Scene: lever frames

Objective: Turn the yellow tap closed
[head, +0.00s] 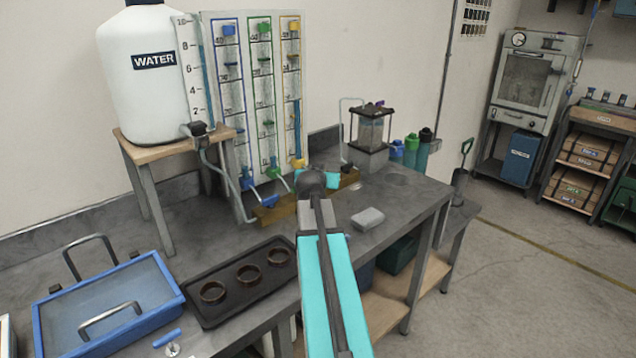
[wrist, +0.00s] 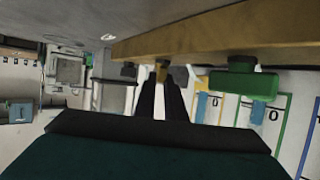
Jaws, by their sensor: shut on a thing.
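The yellow tap (wrist: 179,75) shows in the wrist view, which is upside down, below the wooden bar (wrist: 205,37). My gripper (wrist: 161,88) is shut on the tap, with its two dark fingers at the handle. The fingers cover part of it, so its exact angle is hard to tell. In the head view my arm and wrist hide the yellow tap, and my gripper (head: 314,182) reaches to the wooden bar (head: 290,211). The green tap (wrist: 243,82) sits beside it in the wrist view. The blue tap (head: 268,201) is at the bar's left end in the head view.
A glass-sided device (head: 370,135), a grey block (head: 367,219), a dark tray (head: 205,318) and a blue tray (head: 172,278) share the bench.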

